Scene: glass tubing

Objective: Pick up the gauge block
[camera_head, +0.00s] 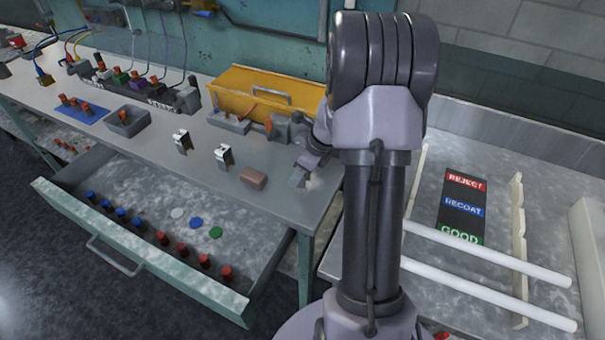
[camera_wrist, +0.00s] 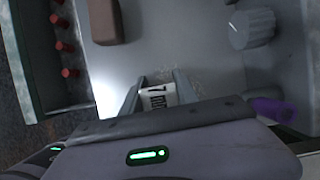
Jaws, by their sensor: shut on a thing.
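The gauge block (camera_wrist: 158,97) shows in the wrist view as a small pale block with dark marking that looks like a 7 and further letters. My gripper (camera_wrist: 157,92) is shut on it, with one finger at each side. Its lower part is hidden behind the gripper body. In the head view my gripper (camera_head: 304,174) is low over the right end of the grey bench (camera_head: 222,150). The block cannot be made out clearly there. Whether it touches the bench top is hard to tell.
A brown block (camera_head: 254,178) lies left of my gripper, near the bench's front edge. Two small metal-and-black pieces (camera_head: 223,156) stand further left. A grey knob (camera_wrist: 252,28) is close by. An open drawer (camera_head: 150,240) with red and blue pieces juts out below.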

